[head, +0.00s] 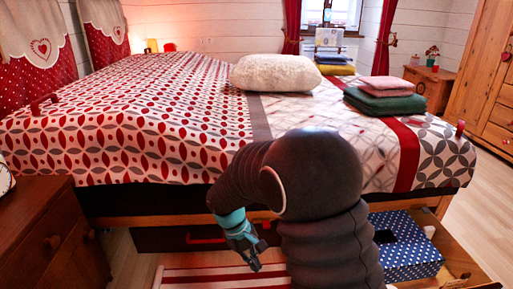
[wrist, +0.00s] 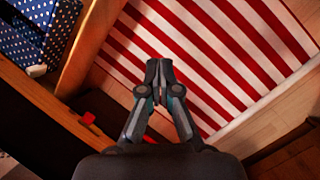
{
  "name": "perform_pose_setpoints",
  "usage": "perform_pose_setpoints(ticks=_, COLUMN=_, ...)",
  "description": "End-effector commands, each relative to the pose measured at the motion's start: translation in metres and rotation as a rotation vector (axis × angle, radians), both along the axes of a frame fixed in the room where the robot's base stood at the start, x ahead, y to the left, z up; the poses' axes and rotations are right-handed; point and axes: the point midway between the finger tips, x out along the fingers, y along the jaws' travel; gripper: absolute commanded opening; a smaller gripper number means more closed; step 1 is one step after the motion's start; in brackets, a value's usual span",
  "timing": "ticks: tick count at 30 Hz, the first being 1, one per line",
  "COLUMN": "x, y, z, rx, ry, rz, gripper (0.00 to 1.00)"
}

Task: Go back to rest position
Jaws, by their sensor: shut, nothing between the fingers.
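My gripper (head: 246,250) hangs low in front of the bed, pointing down toward the floor, at the left of my dark arm. In the wrist view my gripper (wrist: 158,88) is shut, with its fingertips together and nothing between them. Below it lies a red and white striped rug (wrist: 205,50). In the head view part of the rug (head: 190,275) shows under the bed's edge, and my arm hides the rest.
The bed (head: 130,110) fills the middle. An open drawer (head: 455,262) at lower right holds a blue polka-dot box (head: 410,262); the box also shows in the wrist view (wrist: 32,35). A wooden nightstand (head: 45,235) stands at left. Bare floor (head: 492,200) lies at right.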

Motion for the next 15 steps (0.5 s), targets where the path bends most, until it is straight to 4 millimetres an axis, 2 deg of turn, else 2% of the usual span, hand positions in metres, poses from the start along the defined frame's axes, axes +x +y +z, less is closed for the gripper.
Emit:
perform_pose_setpoints(ticks=1, x=-0.007, y=-0.008, z=0.018, rx=0.027, ry=-0.026, rz=-0.040, gripper=0.00)
perform_pose_setpoints(ticks=3, x=-0.017, y=-0.018, z=0.036, rx=0.064, ry=-0.056, rz=-0.094, gripper=0.00)
perform_pose_setpoints(ticks=15, x=-0.078, y=-0.071, z=0.125, rx=0.253, ry=-0.243, rz=-0.366, gripper=0.00)
